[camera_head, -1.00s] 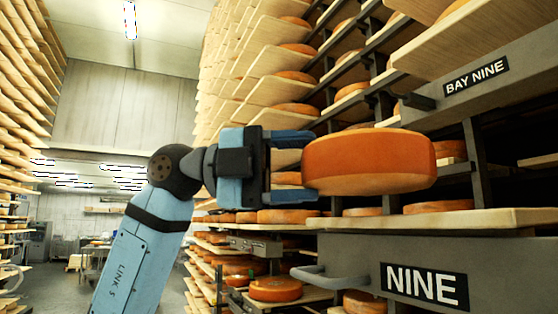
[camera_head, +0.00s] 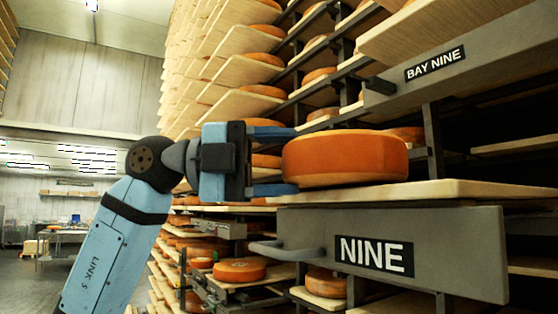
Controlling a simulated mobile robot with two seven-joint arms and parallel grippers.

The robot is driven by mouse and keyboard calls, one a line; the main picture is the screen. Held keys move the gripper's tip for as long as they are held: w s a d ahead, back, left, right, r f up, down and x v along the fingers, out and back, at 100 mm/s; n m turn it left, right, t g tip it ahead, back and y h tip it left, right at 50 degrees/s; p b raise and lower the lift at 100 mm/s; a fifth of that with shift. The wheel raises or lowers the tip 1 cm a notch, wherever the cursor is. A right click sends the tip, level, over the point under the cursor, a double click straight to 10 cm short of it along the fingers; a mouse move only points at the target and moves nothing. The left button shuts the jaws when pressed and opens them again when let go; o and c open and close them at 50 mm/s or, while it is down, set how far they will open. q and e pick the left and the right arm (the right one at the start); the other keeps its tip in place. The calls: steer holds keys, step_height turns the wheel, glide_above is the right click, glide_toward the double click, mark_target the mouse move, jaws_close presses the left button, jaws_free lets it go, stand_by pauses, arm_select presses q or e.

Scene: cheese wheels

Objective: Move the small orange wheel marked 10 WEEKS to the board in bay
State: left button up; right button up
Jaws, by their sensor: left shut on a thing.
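An orange cheese wheel (camera_head: 345,157) is upright on its flat base at the end of my left gripper (camera_head: 272,160), which is shut on its left side. No 10 WEEKS mark shows on the side facing me. The wheel is over the pale wooden board (camera_head: 430,191) in bay nine, its underside at or very close to the board's top; I cannot tell if it touches. The grey front below the board is marked NINE (camera_head: 374,256). My right gripper is not in view.
A grey beam marked BAY NINE (camera_head: 435,65) and another board lie above the wheel. A grey handle (camera_head: 287,250) sticks out left of the front. Shelves with several other wheels, one on a lower board (camera_head: 240,270), rise behind. The aisle at left is open.

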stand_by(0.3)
arm_select(q)
steer(key=shift+f, duration=0.15)
steer(key=o, duration=1.6)
steer(key=shift+s, duration=0.1)
steer(key=shift+o, duration=0.2)
steer(key=shift+f, duration=0.1)
steer(key=shift+a+b, duration=0.3)
steer(key=shift+a, duration=0.2)
steer(key=a+b, duration=0.2)
steer(key=a, duration=1.1)
steer(key=shift+w, duration=0.2)
